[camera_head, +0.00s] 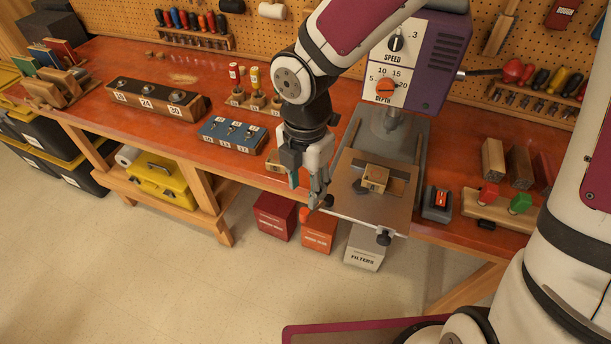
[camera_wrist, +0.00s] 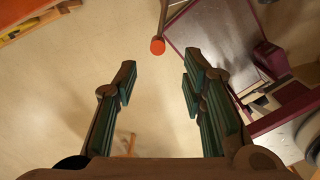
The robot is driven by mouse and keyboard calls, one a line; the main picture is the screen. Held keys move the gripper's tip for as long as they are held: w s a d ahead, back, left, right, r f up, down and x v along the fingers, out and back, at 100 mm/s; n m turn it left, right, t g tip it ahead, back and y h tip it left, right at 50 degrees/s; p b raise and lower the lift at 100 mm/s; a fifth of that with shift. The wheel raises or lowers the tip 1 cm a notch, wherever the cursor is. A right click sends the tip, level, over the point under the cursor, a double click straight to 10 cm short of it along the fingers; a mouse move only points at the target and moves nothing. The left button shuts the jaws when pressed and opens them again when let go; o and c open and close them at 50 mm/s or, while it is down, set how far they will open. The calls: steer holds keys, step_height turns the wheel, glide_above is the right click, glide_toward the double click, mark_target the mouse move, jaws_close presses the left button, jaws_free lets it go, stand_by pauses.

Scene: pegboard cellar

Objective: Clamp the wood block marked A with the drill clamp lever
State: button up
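The wood block (camera_head: 374,178) sits on the drill's metal table (camera_head: 345,200), against a dark fence; its mark is too small to read. The clamp lever's red knob (camera_head: 304,215) shows at the table's left front corner, just below my gripper's fingertips. In the wrist view the round red knob (camera_wrist: 157,46) ends a rod, beyond and between my fingertips. My gripper (camera_head: 308,187) points down at the table's left edge. In the wrist view the fingers are apart with nothing between them (camera_wrist: 157,82). Most of the lever's rod is hidden in the head view.
The drill press (camera_head: 420,60) stands behind its table. A blue bit holder (camera_head: 232,135) lies left on the bench, a small dark box with a red switch (camera_head: 437,203) right. Bins (camera_head: 318,232) stand below; the floor ahead is clear.

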step_height(320, 180, up, 2)
steer(key=shift+r, duration=0.1)
stand_by(0.6)
steer(key=s+d+r+m+t+h, duration=0.2)
steer(key=d+r+m, duration=0.85)
steer(key=m, duration=0.25)
steer(key=s+d+r+m+t+y, duration=0.2)
steer(key=s+d+r+m, duration=0.4)
steer(key=m, duration=0.8)
steer(key=shift+s+d+r+m+t+b, duration=0.3)
steer(key=shift+s+r+t+b, duration=0.15)
steer(key=shift+s+r+t, duration=0.4)
